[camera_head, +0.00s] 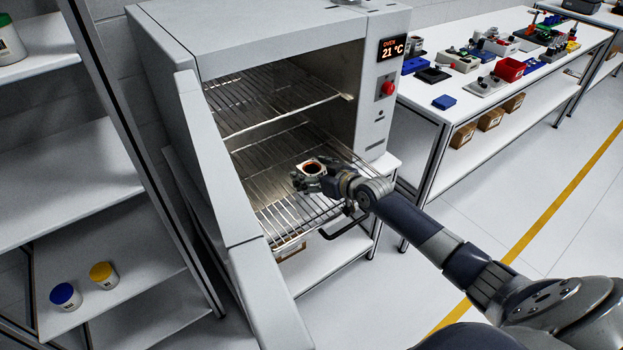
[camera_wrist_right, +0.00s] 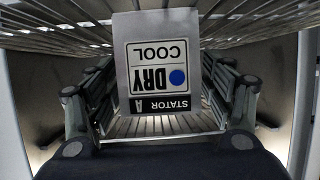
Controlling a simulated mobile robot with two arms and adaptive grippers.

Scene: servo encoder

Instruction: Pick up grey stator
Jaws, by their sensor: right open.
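The grey stator (camera_head: 311,166) sits on the lower wire rack inside the open oven. It is a small grey block with an orange-copper ring in its top. In the right wrist view, its grey face (camera_wrist_right: 133,60) carries a label reading "STATOR A", "DRY" and "COOL", upside down, with a blue dot. My right gripper (camera_head: 306,178) reaches in through the oven's open front. In the right wrist view its fingers (camera_wrist_right: 160,85) are open, one on each side of the stator. Whether they touch it cannot be told. My left gripper is not in view.
The oven (camera_head: 258,40) reads 21 °C; its door (camera_head: 210,170) stands open at the left. The lower rack (camera_head: 278,215) is pulled partly out; an upper rack (camera_head: 262,98) lies above. A bench (camera_head: 424,100) with parts stands right. Shelves (camera_head: 95,175) with jars stand left.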

